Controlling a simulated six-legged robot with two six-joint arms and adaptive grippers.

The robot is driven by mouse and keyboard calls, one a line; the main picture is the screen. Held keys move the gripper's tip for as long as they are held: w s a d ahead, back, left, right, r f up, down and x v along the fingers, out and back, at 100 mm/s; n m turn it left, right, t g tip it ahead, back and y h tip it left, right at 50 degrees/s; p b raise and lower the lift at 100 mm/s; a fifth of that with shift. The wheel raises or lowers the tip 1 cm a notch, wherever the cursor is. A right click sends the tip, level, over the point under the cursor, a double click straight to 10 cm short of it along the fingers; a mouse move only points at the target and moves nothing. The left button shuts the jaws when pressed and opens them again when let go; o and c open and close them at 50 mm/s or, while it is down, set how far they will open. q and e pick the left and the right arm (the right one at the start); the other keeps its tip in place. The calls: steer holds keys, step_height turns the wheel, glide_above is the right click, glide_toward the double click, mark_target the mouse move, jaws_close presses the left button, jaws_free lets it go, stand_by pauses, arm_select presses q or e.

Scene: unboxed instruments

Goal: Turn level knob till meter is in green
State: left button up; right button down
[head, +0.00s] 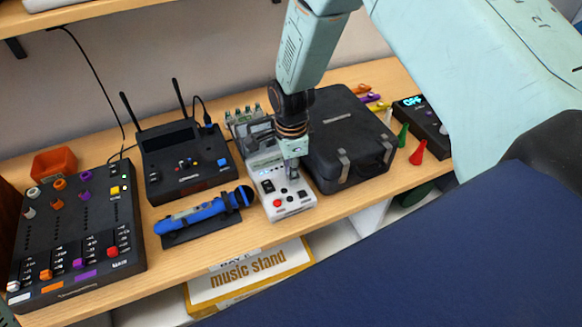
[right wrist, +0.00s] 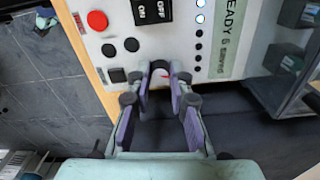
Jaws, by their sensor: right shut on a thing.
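A white instrument (head: 287,205) with a red button, dark controls and a dark upper part stands on the wooden shelf, mid-view. My right gripper (head: 293,167) reaches down onto its panel from above. In the right wrist view, the fingers of this gripper (right wrist: 160,84) are shut on a small pale knob (right wrist: 159,73) with a red mark, at the panel's edge. The fingers partly hide the knob. Two upper lights are lit; the lower ones are dark. I cannot make out a needle. My left gripper is out of view.
A black case (head: 350,140) stands close right of the instrument. A blue microphone (head: 205,212) lies to its left, before a black receiver (head: 187,160) with two antennas. A black mixer (head: 78,235) fills the far left. Red and green cones (head: 418,153) stand right.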

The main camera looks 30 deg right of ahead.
steer(key=shift+w+r, duration=0.15)
steer(key=shift+w, duration=0.05)
steer(key=c, duration=1.6)
jaws_free()
steer(key=o, duration=0.4)
steer(key=shift+s, duration=0.2)
step_height(320, 180, up, 12)
